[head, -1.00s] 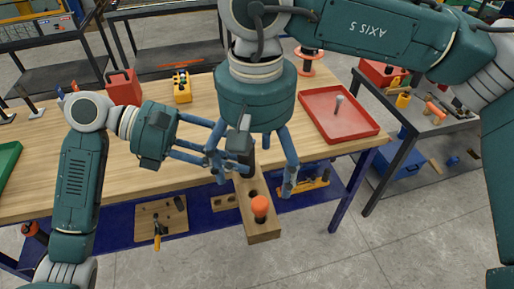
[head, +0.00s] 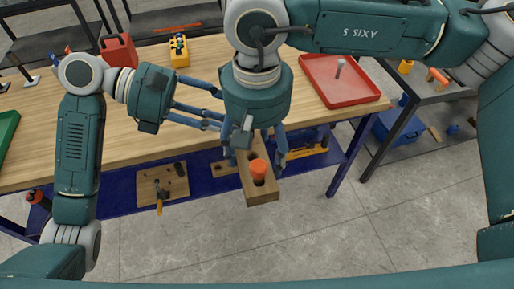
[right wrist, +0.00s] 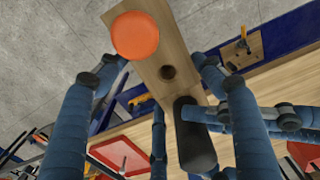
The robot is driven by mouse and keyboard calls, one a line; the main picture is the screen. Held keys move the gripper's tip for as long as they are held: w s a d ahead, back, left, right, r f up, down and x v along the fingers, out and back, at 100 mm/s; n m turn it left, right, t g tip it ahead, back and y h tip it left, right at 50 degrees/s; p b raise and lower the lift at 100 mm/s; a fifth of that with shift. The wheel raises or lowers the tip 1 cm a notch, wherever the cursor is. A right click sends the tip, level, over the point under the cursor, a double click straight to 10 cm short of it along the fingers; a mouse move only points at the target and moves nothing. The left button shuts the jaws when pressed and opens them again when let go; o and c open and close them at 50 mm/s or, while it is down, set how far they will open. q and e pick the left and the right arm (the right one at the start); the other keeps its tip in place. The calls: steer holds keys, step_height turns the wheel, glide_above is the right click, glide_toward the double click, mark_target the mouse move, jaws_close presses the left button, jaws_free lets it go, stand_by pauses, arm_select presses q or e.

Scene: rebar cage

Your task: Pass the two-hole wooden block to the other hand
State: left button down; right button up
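The wooden block (head: 262,190) is a long tan bar, held in the air just beyond the table's front edge. An orange peg (head: 258,169) stands at its near end. In the right wrist view the block (right wrist: 180,50) shows the orange peg top (right wrist: 135,36), an open hole (right wrist: 167,72) and a dark rounded post (right wrist: 196,140) at the other end. My left gripper (head: 228,128) reaches in from the left and appears shut on the block's far end; its contact is partly hidden. My right gripper (head: 258,150) points down from above, its fingertips close against both sides of the block.
A blue lower shelf (head: 110,198) holds a wooden board (head: 150,180). The floor in front is clear.

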arm_select(q)
steer(key=shift+w+d+r, duration=0.1)
steer(key=shift+w+r, duration=0.05)
steer(key=shift+r, duration=0.05)
arm_select(e)
steer(key=shift+s+a, duration=0.15)
steer(key=shift+s, duration=0.05)
steer(key=c, duration=0.5)
arm_select(q)
steer(key=c, duration=1.1)
jaws_free()
